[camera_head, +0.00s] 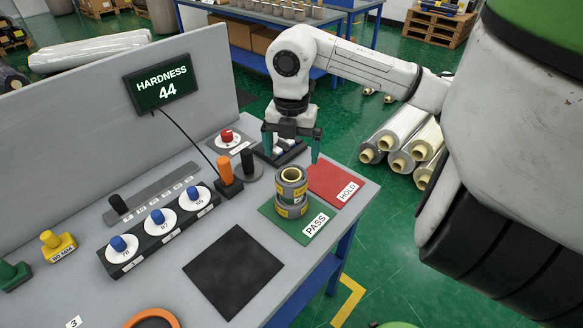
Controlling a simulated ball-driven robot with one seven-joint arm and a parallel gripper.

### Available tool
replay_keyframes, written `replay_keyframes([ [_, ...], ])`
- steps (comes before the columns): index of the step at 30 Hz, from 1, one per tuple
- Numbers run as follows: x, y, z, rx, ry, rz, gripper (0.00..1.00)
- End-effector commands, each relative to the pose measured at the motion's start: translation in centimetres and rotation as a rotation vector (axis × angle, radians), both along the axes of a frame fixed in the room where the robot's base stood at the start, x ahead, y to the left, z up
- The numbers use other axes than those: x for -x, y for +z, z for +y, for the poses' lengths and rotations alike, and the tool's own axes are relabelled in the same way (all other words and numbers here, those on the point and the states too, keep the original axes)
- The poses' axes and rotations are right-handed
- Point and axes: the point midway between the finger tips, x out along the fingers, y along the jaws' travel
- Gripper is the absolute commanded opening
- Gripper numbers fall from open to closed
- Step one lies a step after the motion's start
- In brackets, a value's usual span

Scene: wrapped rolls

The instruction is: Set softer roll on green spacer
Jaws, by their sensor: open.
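Grey wrapped rolls (292,192) with yellow labels and a pale hollow core are stacked on the green mat marked PASS (316,238). I cannot tell which roll is softer. A green block with a dark green knob (14,272) is cut off at the left edge; I cannot tell if it is the spacer. The display (161,85) reads HARDNESS 44. My gripper (293,146) points down behind the rolls, its teal fingers spread apart. It is apart from the rolls, near a small dark device whose details are partly hidden.
A red HOLD mat (331,184) lies bare beside PASS. A black square mat (233,270) is empty. An orange-handled tool (228,180), blue-knobbed discs (158,220), a yellow block (57,244) and an orange ring (152,314) also occupy the bench. A grey panel (110,110) stands behind.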

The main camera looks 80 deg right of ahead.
Motion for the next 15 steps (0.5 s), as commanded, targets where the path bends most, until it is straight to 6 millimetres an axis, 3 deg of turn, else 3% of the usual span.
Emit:
replay_keyframes([
  [6, 0.0, 3.0, 0.0, 0.002, 0.001, 0.000, 1.00],
  [15, 0.0, 4.0, 0.0, 0.000, 0.000, 0.000, 1.00],
])
